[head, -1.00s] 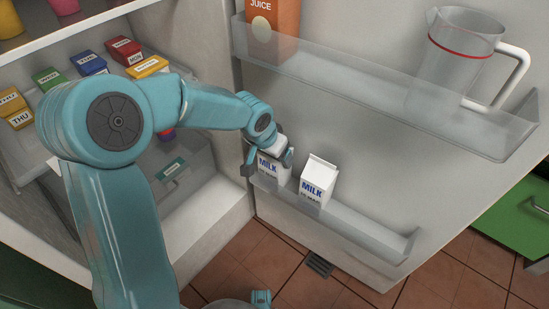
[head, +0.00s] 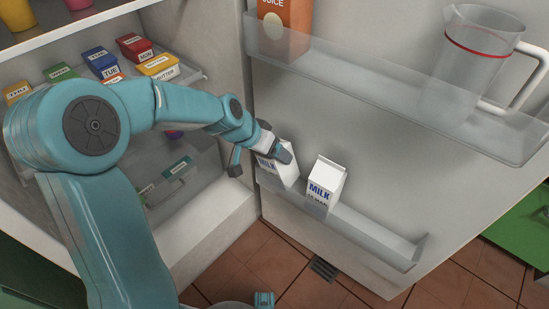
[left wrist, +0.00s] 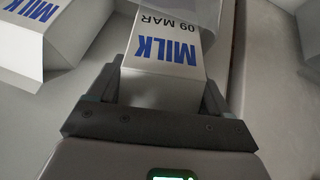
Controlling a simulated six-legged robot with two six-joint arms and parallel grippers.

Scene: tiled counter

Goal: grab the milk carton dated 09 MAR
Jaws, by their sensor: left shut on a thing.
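The white milk carton dated 09 MAR (left wrist: 165,55) shows upside down in the left wrist view, its blue MILK label and date facing the camera. My left gripper (head: 260,158) is shut on it, with a finger on each side. In the head view this carton (head: 288,173) is partly covered by the gripper, at the left end of the lower door shelf. A second milk carton (head: 325,184) stands to its right; its date is too small to read. It also shows at the upper left of the left wrist view (left wrist: 65,30). My right gripper is not in view.
The lower door shelf (head: 385,240) is bare right of the second carton. The upper door shelf (head: 400,100) holds a juice carton (head: 284,22) and a clear pitcher (head: 470,60). Small labelled boxes (head: 100,62) sit inside the fridge at left.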

